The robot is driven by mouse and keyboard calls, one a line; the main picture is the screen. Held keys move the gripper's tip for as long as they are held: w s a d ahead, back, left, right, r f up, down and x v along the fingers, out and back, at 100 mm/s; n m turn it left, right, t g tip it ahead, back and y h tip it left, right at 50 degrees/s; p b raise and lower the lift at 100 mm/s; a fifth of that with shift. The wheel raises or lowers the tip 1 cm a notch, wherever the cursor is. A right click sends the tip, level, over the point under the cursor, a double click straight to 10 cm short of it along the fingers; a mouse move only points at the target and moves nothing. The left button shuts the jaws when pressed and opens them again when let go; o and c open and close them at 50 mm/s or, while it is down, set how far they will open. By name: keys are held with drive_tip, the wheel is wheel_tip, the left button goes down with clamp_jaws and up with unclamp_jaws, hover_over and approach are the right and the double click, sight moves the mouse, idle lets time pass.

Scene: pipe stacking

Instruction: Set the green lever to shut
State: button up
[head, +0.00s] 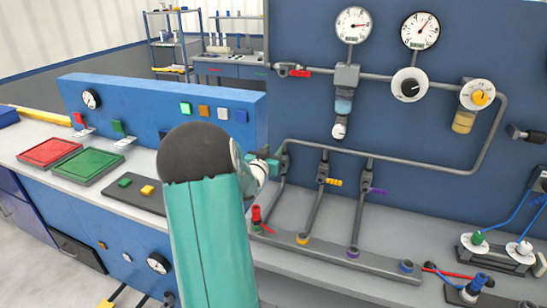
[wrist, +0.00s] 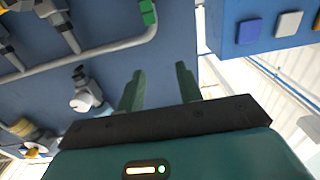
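The green lever (wrist: 147,12) is at the top edge of the wrist view, by the bent end of a grey pipe, and is cut off by the frame. In the head view a small green part (head: 273,165) shows beside the left pipe drop, just right of my arm. I cannot tell whether the lever lies along or across its pipe. My gripper (wrist: 159,70) is open, its two dark green fingers apart with nothing between them. In the wrist view the lever lies beyond the fingertips, apart from them. My arm hides most of the gripper in the head view.
Yellow (head: 333,182) and purple (head: 378,191) levers sit on neighbouring pipe drops. A white knob (wrist: 80,103) sticks out from the wall left of my fingers. A blue button panel (wrist: 270,25) is at right.

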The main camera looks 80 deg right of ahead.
wheel_tip(320, 180, down, 7)
drive_tip(key=d, duration=0.6)
drive_tip(key=shift+s+d, duration=0.25)
drive_tip(key=shift+s, duration=0.1)
drive_tip(key=shift+s+d, duration=0.1)
drive_tip(key=shift+d, duration=0.35)
drive_tip(key=shift+c, duration=0.3)
clamp_jaws()
